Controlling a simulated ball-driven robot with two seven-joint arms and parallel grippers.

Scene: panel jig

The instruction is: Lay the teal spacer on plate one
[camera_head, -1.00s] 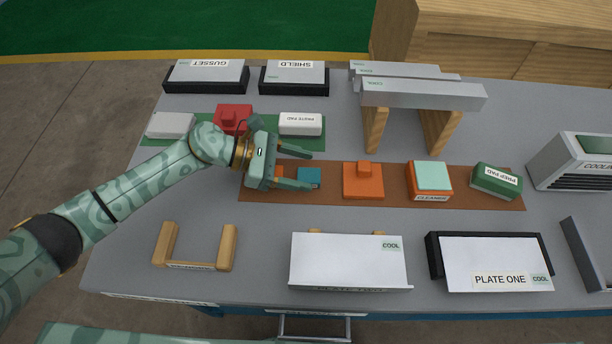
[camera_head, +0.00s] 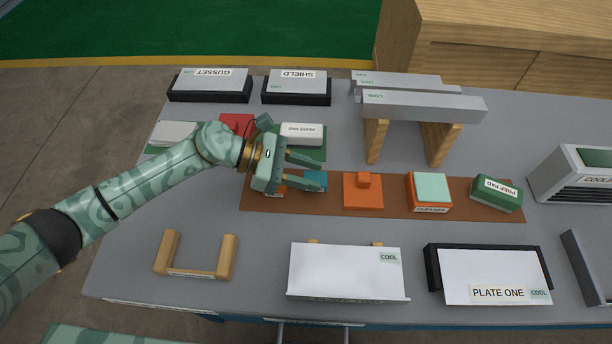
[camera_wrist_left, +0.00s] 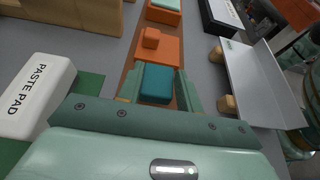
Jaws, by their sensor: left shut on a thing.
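The teal spacer (camera_head: 315,181) is a small block over the left part of the brown strip. My left gripper (camera_head: 312,173) is shut on it, with a finger on each side. In the left wrist view the spacer (camera_wrist_left: 156,82) sits between the two fingers. I cannot tell whether it still touches the strip. Plate one (camera_head: 478,268) is a white plate with a PLATE ONE label and a COOL tag, resting on a black holder at the front right. My right gripper is not in view.
On the brown strip (camera_head: 400,207) stand an orange knobbed block (camera_head: 363,193), a cleaner pad (camera_head: 430,190) and a green prep pad (camera_head: 496,193). A white COOL plate (camera_head: 345,272) lies left of plate one. Bars on wooden supports (camera_head: 440,142) stand behind the strip.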

